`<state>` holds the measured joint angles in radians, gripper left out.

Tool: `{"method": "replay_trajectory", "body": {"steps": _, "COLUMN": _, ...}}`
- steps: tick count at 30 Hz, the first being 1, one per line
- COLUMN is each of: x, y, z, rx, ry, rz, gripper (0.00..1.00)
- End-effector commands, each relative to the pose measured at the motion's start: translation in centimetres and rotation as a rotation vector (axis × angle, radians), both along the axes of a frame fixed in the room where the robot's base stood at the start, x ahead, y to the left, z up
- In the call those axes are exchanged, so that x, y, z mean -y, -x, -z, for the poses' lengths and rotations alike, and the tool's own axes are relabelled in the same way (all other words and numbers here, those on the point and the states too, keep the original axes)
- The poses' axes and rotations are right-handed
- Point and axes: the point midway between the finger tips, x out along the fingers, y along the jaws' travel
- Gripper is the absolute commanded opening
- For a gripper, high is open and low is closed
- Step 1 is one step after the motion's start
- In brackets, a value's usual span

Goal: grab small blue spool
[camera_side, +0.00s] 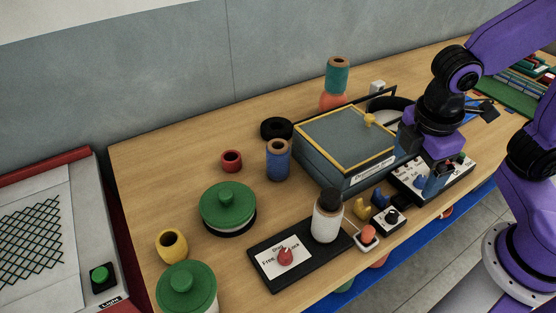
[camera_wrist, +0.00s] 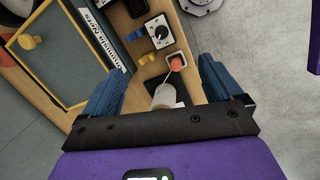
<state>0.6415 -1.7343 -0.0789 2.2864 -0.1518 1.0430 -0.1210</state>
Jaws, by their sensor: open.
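A blue spool (camera_side: 278,160) with a brown top rim stands upright on the table, left of the grey box in the side view. It is not visible in the wrist view. A smaller blue piece (camera_side: 379,198) lies in front of the box beside a yellow one; it also shows in the wrist view (camera_wrist: 133,36), but its shape is too small to make out. My gripper (camera_side: 429,174) is over the right part of the table, apart from both blue things. Its blue fingers (camera_wrist: 160,77) are spread with nothing held between them.
The grey box (camera_side: 340,172) with yellow trim stands mid-table. A white bottle with black cap (camera_side: 327,218) stands on a black panel (camera_side: 262,284). A teal spool (camera_side: 337,77) is behind.

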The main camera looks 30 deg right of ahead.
Motion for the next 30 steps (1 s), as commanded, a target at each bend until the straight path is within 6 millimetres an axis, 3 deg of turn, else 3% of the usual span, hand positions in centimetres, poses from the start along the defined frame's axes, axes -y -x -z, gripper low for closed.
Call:
{"method": "replay_trajectory", "body": {"steps": 1, "x": -1.6, "y": -1.8, "z": 0.1, "rx": 0.007, "ry": 0.054, "rz": -0.05, "gripper": 0.92}}
{"method": "replay_trajectory", "body": {"steps": 6, "x": -6.1, "y": -7.1, "z": 0.3, "rx": 0.034, "ry": 0.23, "rz": -0.204, "gripper": 0.92}}
{"method": "replay_trajectory", "body": {"steps": 15, "x": -14.4, "y": -14.9, "z": 1.8, "rx": 0.057, "ry": 0.552, "rz": -0.433, "gripper": 0.92}}
{"method": "replay_trajectory", "body": {"steps": 24, "x": -21.8, "y": -19.6, "z": 4.5, "rx": 0.053, "ry": 0.882, "rz": -0.598, "gripper": 0.92}}
{"method": "replay_trajectory", "body": {"steps": 30, "x": -24.5, "y": -20.7, "z": 5.9, "rx": 0.042, "ry": 1.03, "rz": -0.648, "gripper": 0.92}}
